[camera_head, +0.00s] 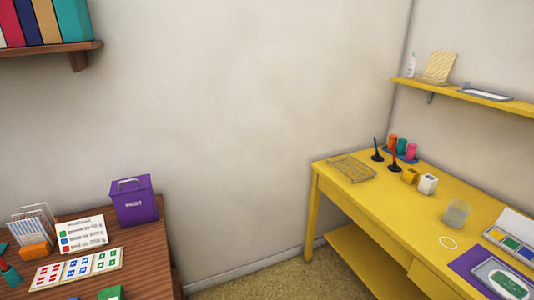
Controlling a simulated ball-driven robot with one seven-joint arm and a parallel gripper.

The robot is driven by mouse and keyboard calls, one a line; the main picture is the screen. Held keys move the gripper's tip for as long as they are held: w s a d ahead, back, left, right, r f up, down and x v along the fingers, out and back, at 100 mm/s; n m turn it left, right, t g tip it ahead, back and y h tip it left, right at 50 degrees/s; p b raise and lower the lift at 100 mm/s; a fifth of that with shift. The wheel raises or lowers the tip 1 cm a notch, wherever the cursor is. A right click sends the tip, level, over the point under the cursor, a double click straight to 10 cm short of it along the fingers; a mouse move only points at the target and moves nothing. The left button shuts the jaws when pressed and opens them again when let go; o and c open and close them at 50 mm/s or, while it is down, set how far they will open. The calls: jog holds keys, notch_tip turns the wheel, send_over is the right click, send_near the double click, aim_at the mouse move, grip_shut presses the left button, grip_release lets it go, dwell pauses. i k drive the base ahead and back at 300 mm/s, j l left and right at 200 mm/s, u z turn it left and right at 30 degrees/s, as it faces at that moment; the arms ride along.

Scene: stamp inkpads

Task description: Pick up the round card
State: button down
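My gripper and arm are not in view.
A brown table (140,262) with a purple bin (134,202) is at left. Carpet (290,275) lies between.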

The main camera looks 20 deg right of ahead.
aim_at(502, 281)
jog(key=z, duration=1.55)
